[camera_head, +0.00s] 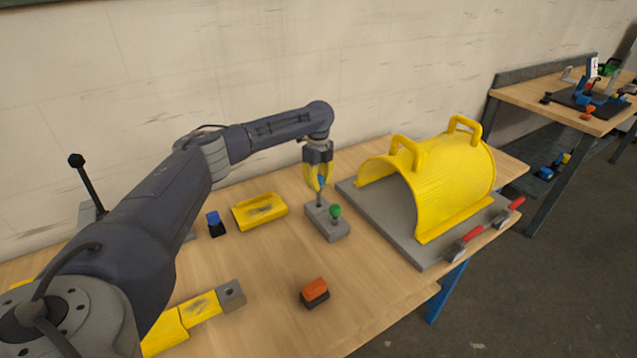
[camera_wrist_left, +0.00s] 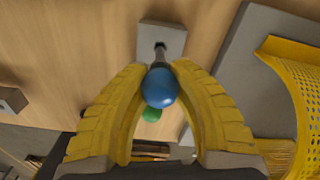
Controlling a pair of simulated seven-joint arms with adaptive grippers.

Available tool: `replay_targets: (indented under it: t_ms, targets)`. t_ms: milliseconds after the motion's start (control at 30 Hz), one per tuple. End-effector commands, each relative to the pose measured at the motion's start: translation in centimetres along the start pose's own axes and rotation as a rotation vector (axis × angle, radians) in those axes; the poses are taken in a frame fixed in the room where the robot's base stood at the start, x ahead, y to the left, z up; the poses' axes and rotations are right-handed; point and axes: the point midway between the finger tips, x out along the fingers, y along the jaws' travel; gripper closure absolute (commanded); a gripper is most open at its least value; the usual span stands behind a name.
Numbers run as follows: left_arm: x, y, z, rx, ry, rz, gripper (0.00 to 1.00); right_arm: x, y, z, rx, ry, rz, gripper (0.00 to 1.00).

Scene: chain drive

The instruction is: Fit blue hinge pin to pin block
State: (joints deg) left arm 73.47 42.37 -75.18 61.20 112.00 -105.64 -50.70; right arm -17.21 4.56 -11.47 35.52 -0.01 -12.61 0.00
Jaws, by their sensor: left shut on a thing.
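The grey pin block (camera_head: 327,221) lies on the wooden table near the middle. A pin with a green knob (camera_head: 335,211) stands in its near end. My left gripper (camera_head: 319,184) is above the block's far end, pointing down, shut on the blue hinge pin. The pin's blue ball head (camera_wrist_left: 160,88) is between the yellow fingers in the left wrist view. Its grey shaft (camera_head: 319,199) points down to the block's far end. I cannot tell how deep the tip sits, or whether it is in a hole. My right gripper is not in view.
A yellow perforated guard (camera_head: 440,185) on a grey plate (camera_head: 400,236) stands close on the right, with red-handled clamps. A yellow tray (camera_head: 260,211) and a blue-topped black piece (camera_head: 215,224) lie left. An orange-topped piece (camera_head: 314,292) lies in front. The wood around the block is clear.

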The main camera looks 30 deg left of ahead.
Motion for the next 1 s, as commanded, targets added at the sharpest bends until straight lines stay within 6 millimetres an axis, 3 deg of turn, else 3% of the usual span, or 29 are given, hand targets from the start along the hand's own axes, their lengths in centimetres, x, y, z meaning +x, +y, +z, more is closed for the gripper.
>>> replay_targets:
  t_ms: [1000]
  targets:
    - [0.55,-0.05,-0.01,-0.001,0.001,-0.001,1.0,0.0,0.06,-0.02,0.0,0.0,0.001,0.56]
